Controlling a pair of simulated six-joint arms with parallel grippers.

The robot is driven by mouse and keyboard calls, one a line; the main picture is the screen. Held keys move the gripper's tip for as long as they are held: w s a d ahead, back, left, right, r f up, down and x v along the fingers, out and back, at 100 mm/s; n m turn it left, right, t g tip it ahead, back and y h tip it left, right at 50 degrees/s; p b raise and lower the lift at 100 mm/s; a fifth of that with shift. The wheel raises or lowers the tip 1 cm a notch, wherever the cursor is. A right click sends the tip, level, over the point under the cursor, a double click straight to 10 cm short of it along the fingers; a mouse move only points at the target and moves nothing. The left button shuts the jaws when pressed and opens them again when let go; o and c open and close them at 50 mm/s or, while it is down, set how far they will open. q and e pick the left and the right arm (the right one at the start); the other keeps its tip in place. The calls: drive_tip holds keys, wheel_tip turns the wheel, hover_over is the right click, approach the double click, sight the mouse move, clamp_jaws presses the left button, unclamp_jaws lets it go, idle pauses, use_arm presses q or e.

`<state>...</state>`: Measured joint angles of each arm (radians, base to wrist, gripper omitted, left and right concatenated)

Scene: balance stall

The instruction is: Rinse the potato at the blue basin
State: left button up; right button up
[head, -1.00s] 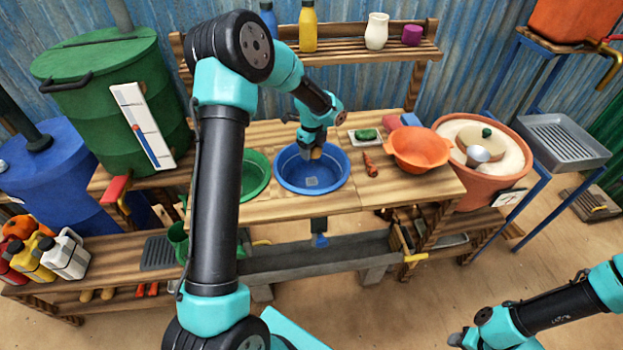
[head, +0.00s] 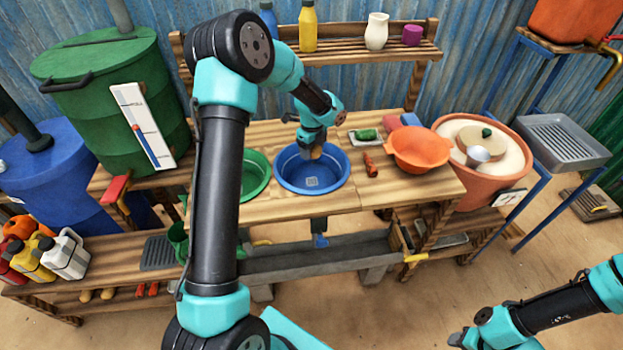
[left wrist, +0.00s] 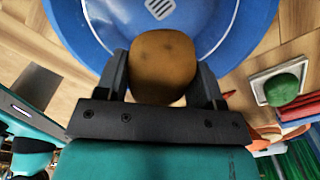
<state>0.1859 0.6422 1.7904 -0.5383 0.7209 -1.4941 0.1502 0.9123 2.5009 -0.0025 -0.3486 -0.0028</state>
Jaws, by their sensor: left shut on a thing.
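The blue basin (head: 289,182) is set in the wooden bench, with a pale square drain in its floor. My left gripper (head: 314,151) is over the back right part of the basin, shut on the brown potato (head: 316,153). In the left wrist view the potato (left wrist: 163,67) sits between the two dark fingers (left wrist: 163,80), with the blue basin (left wrist: 222,50) beyond it. I cannot tell whether the potato touches the basin or any water. My right gripper (head: 460,338) is low at the bottom right, away from the bench, and its fingers are barely visible.
A green basin (head: 259,165) stands left of the blue one, partly behind my left arm. The bench front (head: 330,205) is clear.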

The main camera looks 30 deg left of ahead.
use_arm(q)
drive_tip(key=shift+r, duration=2.05)
drive_tip(key=s+d+r+n, duration=0.1)
drive_tip(key=d+r+n, duration=0.2)
drive_tip(key=d+n, duration=1.3)
drive_tip(key=d, duration=0.4)
drive_tip(key=shift+s+d, duration=0.2)
